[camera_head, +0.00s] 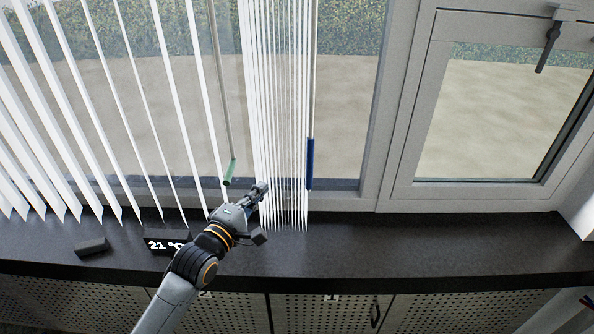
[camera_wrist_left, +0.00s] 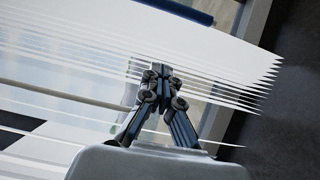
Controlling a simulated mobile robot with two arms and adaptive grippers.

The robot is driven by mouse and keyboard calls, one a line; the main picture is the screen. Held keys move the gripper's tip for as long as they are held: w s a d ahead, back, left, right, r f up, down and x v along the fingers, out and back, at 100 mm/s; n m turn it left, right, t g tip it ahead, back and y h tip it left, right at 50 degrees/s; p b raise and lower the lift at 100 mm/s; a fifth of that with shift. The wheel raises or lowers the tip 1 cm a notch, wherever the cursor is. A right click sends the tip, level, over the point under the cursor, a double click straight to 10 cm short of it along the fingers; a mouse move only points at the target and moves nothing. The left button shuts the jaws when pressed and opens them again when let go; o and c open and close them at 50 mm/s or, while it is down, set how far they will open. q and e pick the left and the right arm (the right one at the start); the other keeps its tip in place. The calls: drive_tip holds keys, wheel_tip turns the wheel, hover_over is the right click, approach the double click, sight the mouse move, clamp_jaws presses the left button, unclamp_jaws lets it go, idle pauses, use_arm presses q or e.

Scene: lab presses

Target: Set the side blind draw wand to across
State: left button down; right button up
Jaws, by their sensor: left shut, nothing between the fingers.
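Two draw wands hang in front of the vertical blind. One is a thin rod with a green handle (camera_head: 230,172), tilted, left of the bunched slats. The other has a blue handle (camera_head: 310,163) and hangs straight at the right edge of the bunch; the blue handle also shows at the top of the left wrist view (camera_wrist_left: 186,11). My left gripper (camera_head: 261,187) is shut and empty, at the lower ends of the bunched slats (camera_head: 281,120), just right of the green handle. Its closed fingers (camera_wrist_left: 155,72) overlap slats in the wrist view; contact is unclear. My right gripper is out of view.
Spread slats (camera_head: 110,110) hang to the left. A dark sill (camera_head: 420,245) runs below, with a 21 °C display (camera_head: 165,245) and a small dark block (camera_head: 91,246) on it. A window with a handle (camera_head: 548,47) is at right. The sill's right part is clear.

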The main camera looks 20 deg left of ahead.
use_arm(q)
drive_tip(key=w+d+p, duration=0.4)
drive_tip(key=w+d, duration=0.1)
drive_tip(key=w, duration=0.5)
drive_tip(key=shift+d+p, duration=0.3)
drive_tip(key=shift+d, duration=0.05)
drive_tip(key=shift+w+f, duration=0.1)
drive_tip(key=shift+w, duration=0.05)
